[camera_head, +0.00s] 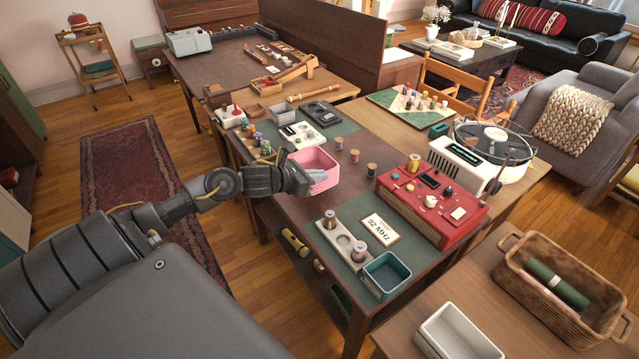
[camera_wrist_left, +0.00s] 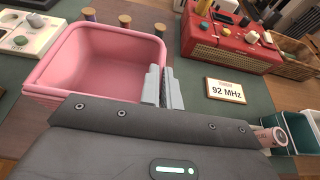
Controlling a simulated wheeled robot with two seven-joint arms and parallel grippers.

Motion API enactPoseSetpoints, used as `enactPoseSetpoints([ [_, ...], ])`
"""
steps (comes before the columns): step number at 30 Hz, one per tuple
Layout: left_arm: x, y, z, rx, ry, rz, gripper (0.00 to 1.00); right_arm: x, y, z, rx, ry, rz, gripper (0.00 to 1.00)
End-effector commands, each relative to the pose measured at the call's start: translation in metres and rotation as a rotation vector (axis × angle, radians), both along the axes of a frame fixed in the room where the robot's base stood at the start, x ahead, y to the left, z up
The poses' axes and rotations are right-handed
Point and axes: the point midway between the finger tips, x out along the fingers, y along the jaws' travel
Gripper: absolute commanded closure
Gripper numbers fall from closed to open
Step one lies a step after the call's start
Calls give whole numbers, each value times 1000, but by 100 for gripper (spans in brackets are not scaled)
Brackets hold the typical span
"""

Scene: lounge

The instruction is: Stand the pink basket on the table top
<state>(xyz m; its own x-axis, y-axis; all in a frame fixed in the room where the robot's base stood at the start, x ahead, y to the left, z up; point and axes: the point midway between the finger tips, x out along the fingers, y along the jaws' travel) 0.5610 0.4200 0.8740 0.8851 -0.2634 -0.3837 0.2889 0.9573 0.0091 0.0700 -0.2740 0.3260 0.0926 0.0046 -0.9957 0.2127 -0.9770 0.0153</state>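The pink basket (camera_head: 318,160) is an open, upright box over the near part of the dark table top (camera_head: 312,228). It also shows large in the left wrist view (camera_wrist_left: 100,80). My left gripper (camera_head: 318,177) reaches it from the left. In the left wrist view its two grey fingers (camera_wrist_left: 163,87) are close together at the basket's right wall, one on the inner side and one outside, shut on the wall. The gripper body hides the basket's near side and base, so I cannot tell whether the base touches the table. My right gripper is not in view.
Several thread spools (camera_head: 355,156) stand just beyond the basket. A red radio (camera_head: 432,205), a 92 MHz sign (camera_head: 380,230) and a teal bin (camera_head: 387,275) are to the right. A control box (camera_head: 302,135) is behind.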

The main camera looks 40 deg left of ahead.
Motion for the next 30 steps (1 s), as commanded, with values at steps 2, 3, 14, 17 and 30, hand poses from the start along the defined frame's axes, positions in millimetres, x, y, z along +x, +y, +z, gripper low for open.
enactPoseSetpoints([
  [2,1,0,0,-1,-2,0,100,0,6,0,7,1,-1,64],
  [3,3,-1,-2,-2,-1,1,100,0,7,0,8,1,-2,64],
  [14,5,-1,-36,2,-2,0,100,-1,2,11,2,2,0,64],
  [17,5,-1,-36,2,-3,0,100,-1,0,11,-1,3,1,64],
  [30,5,-1,-39,1,-1,0,74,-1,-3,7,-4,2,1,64],
])
